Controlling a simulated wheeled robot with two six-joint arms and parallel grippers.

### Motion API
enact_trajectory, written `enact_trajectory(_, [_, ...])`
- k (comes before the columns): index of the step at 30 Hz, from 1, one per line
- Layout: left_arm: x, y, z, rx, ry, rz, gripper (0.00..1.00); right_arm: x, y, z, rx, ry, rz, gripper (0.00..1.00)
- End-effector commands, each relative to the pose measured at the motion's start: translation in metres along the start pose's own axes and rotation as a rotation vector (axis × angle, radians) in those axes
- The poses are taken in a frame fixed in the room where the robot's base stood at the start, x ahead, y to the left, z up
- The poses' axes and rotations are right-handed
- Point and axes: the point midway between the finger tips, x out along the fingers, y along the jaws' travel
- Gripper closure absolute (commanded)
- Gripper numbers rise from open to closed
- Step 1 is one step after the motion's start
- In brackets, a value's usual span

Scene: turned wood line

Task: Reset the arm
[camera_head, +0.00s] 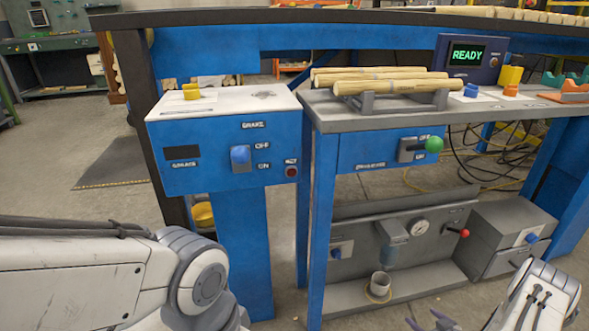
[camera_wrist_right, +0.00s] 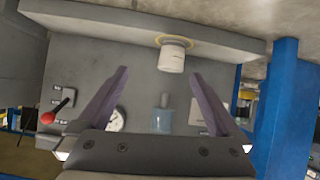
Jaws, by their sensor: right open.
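My right gripper (camera_head: 428,320) is at the bottom edge of the head view, in front of the lower grey shelf, and only partly shows. In the right wrist view its two purple fingers (camera_wrist_right: 159,74) are spread apart with nothing between them. Beyond them are a white cup (camera_wrist_right: 172,55) and a grey panel. The cup also shows in the head view (camera_head: 380,284), standing on the shelf with a yellow ring around its base. My left arm comes in from the left of the head view; its gripper is out of the picture.
A blue brake box (camera_head: 225,153) stands left of the grey bench (camera_head: 318,108). Wooden rods (camera_head: 390,86) lie on a rack there. The lower unit has a gauge (camera_head: 418,227) and a red-knobbed lever (camera_head: 463,233). A grey box (camera_head: 500,225) stands at its right.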

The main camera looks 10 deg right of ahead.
Motion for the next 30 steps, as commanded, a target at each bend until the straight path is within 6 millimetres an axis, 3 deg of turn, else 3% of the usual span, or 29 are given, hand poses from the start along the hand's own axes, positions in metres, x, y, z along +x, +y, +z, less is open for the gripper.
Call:
enact_trajectory(6, [0.000, 0.000, 0.000, 0.000, 0.000, 0.000, 0.50, 0.005, 0.010, -0.079, -0.056, -0.175, 0.026, 0.00])
enact_trajectory(11, [0.000, 0.000, 0.000, 0.000, 0.000, 0.000, 0.50, -0.008, -0.013, -0.153, -0.067, -0.327, 0.062, 0.00])
enact_trajectory(15, [0.000, 0.000, 0.000, 0.000, 0.000, 0.000, 0.50, -0.037, -0.054, -0.210, -0.050, -0.438, 0.087, 0.00])
enact_trajectory(21, [0.000, 0.000, 0.000, 0.000, 0.000, 0.000, 0.50, -0.104, -0.136, -0.262, 0.010, -0.577, 0.092, 0.00])
enact_trajectory(25, [0.000, 0.000, 0.000, 0.000, 0.000, 0.000, 0.50, -0.159, -0.194, -0.274, 0.059, -0.658, 0.056, 0.00])
enact_trajectory(30, [0.000, 0.000, 0.000, 0.000, 0.000, 0.000, 0.50, -0.234, -0.261, -0.266, 0.126, -0.764, -0.008, 0.00])
